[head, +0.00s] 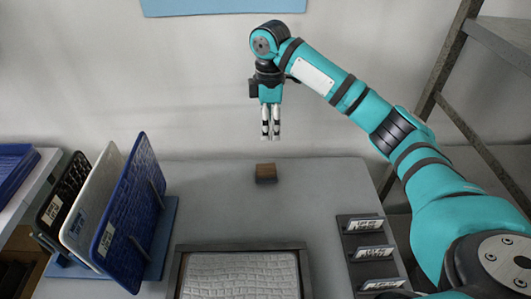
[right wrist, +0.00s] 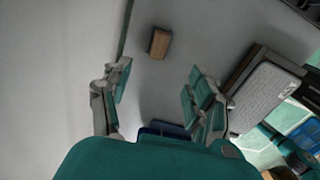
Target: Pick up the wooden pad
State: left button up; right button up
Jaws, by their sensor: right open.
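The wooden pad (head: 266,173) is a small brown block lying on the grey table near its back edge. It also shows in the right wrist view (right wrist: 160,43), beyond and between the two fingers. My right gripper (head: 271,137) points down above and behind the pad in the head view, apart from it. In the right wrist view its fingers (right wrist: 158,80) are spread with nothing between them. My left gripper is not in view.
A framed tray with a white textured panel (head: 240,254) lies at the table's front. A rack with blue, white and dark panels (head: 128,218) stands at left. A dark holder with labelled slots (head: 346,222) is at right. The table around the pad is clear.

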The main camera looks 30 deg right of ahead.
send_over(266, 166)
jog(key=f, duration=1)
jog(key=shift+d+f, duration=0.25)
jog(key=shift+d, duration=0.15)
jog(key=shift+f, duration=0.55)
jog(key=shift+a+f, duration=0.1)
jog(key=shift+f, duration=0.15)
jog(key=f, duration=0.3)
jog(key=shift+s+a+f, duration=0.1)
jog(key=shift+a+f, duration=0.2)
jog(key=shift+a, duration=0.05)
jog(key=shift+f, duration=0.55)
grip_shut()
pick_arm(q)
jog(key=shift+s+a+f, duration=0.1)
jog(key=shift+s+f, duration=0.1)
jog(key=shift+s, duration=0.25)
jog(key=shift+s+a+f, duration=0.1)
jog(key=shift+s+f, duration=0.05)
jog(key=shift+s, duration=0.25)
